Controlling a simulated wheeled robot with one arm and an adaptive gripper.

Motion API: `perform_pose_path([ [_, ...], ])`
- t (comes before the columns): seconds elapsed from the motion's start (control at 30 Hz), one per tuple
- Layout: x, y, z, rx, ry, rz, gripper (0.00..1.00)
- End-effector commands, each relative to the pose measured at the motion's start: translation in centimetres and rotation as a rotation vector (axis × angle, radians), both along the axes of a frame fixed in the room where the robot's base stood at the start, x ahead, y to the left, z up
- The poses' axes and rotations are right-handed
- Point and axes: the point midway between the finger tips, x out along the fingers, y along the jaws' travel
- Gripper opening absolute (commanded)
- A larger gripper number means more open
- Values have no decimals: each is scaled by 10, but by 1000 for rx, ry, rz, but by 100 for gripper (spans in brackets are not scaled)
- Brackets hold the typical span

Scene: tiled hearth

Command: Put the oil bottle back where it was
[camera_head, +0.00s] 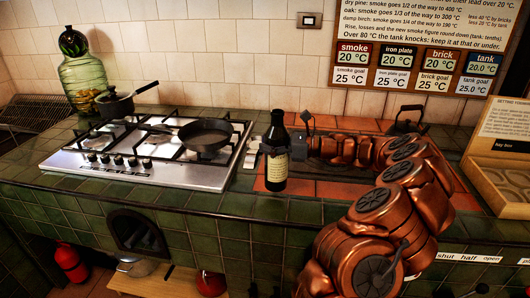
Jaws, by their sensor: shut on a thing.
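The dark oil bottle (275,170) with a pale label is upright near the front of the counter, right of the hob. Its base shows against the red tiles; I cannot tell whether it touches them or hangs slightly above. My gripper (273,148) reaches in from the right and is shut on the bottle at mid-height. The bottle hides part of the fingers. My copper-coloured arm covers much of the red tiled area to the right.
A green glass jar (84,75) stands behind. A black kettle (408,121) stands at the back right. A wooden tray (480,178) is at the right edge.

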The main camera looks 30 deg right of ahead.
Motion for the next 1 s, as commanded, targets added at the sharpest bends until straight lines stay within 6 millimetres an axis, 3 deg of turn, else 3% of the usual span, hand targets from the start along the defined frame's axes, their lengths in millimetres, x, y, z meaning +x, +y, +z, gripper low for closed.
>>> perform_pose_path([
  [0.2, 5, -1, -3, 0, -1, 1, 0],
  [0.5, 4, -2, -35, 3, 0, -1, 0],
  [0.87, 4, -2, -37, 0, -1, 0, 0],
  [0.9, 4, -2, -38, -1, -2, 0, 66],
  [1.0, 4, -2, -38, -1, -2, 0, 76],
])
